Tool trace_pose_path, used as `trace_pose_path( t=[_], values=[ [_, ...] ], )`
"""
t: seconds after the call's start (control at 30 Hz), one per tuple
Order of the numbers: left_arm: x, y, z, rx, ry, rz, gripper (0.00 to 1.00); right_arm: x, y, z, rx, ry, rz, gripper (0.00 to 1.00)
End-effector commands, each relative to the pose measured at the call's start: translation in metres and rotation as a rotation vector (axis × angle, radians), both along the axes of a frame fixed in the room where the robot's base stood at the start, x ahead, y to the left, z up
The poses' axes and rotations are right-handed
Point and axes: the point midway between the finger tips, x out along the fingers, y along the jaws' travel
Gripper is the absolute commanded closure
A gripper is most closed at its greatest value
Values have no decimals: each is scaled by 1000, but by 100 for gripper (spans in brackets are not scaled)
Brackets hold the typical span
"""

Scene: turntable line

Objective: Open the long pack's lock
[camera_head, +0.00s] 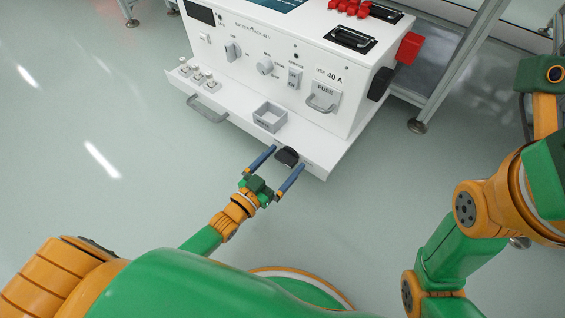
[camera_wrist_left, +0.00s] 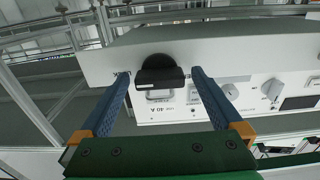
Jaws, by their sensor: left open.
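A black piece (camera_head: 287,157) with a rounded back and a blocky front is at the right end of the white cabinet's front ledge (camera_head: 318,165). It may be the lock; I cannot tell for sure. My left gripper (camera_head: 287,158) is open, with one blue finger on each side of the black piece. In the left wrist view the black piece (camera_wrist_left: 160,78) is between the two fingertips, with a gap on both sides. No long pack can be made out for certain. My right gripper is out of view; only my right arm shows.
The white cabinet (camera_head: 290,85) carries knobs, a fuse handle (camera_head: 322,98) and red and black side blocks. On its ledge are a grey square tray (camera_head: 270,117) and several small pieces (camera_head: 196,74). A grey handle (camera_head: 206,108) is on the ledge's front. The floor at left is clear.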

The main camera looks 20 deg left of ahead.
Motion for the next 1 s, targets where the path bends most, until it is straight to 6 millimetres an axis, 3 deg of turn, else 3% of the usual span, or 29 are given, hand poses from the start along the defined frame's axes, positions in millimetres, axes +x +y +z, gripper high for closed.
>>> trace_pose_path(
  t=[0.03,0.07,0.33,0.67,1.0],
  values=[
    [0,0,0,0,0,0,0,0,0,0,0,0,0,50],
    [0,0,0,0,0,0,8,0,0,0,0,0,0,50],
    [0,0,0,0,1,0,81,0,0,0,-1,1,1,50],
    [-1,0,0,-51,22,0,83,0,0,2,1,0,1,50],
    [-1,1,0,-292,109,0,83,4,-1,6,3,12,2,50]
  ],
)
